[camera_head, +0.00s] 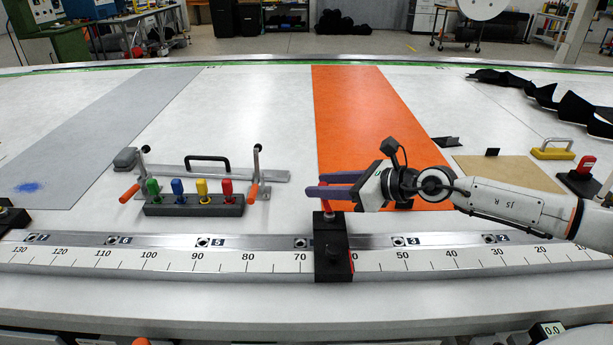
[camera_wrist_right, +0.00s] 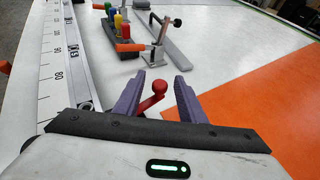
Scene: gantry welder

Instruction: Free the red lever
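A red lever (camera_wrist_right: 155,97) with a round knob stands between the two purple fingers of my right gripper (camera_wrist_right: 161,80) in the wrist view, with gaps visible at both sides. In the head view only a little red of the lever (camera_head: 328,211) shows below the fingers, above a black clamp block (camera_head: 332,248) on the ruler rail. My right gripper (camera_head: 316,184) reaches in from the right over the block, its fingers apart. Part of the lever is hidden by the fingers in the head view. My left gripper is out of view.
A black rack (camera_head: 193,210) with colored handles and orange-handled clamps stands left of the gripper. The ruler rail (camera_head: 190,258) runs along the front edge. Another red-handled block (camera_head: 586,165) and a yellow handle (camera_head: 553,152) lie right. The orange strip (camera_head: 365,110) behind is clear.

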